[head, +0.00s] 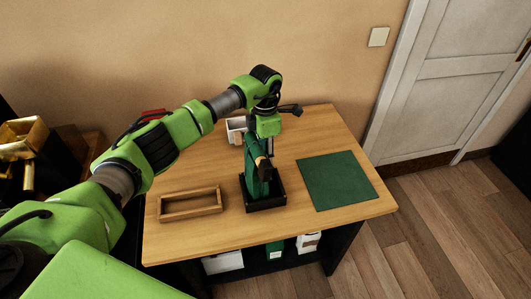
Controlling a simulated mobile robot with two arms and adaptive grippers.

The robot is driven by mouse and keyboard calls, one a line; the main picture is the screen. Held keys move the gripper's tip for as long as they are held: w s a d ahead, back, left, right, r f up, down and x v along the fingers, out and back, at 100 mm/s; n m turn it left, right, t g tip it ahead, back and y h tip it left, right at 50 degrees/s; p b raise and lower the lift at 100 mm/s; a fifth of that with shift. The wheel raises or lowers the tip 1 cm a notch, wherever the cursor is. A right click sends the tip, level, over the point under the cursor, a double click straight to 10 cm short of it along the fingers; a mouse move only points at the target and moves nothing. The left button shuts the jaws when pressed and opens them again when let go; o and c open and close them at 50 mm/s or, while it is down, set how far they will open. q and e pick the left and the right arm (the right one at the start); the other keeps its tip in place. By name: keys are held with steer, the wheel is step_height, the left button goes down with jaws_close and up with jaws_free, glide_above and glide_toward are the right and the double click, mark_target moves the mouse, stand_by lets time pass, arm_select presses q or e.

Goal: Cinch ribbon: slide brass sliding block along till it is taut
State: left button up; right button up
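My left arm reaches in from the left, and my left gripper (267,158) points down over a small black tray (266,205) on the wooden table. A dark green upright piece (255,182) stands in the tray, right under and beside the gripper. A small tan or brass-coloured bit shows at the fingertips; I cannot tell whether it is the sliding block. The gripper hides much of this spot, so its finger opening is unclear. I cannot make out the ribbon or how tight it is. My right gripper is not in view.
The wooden table (230,239) also holds an empty wooden tray (190,216) at left, a green mat (338,181) at right and a white container (236,124) at the back. White boxes sit on a shelf below. Gold-coloured bins (22,132) stand far left.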

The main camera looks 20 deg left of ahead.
arm_select(q)
steer(key=shift+d+r, duration=0.1)
step_height(320, 180, up, 12)
stand_by(0.5)
stand_by(0.4)
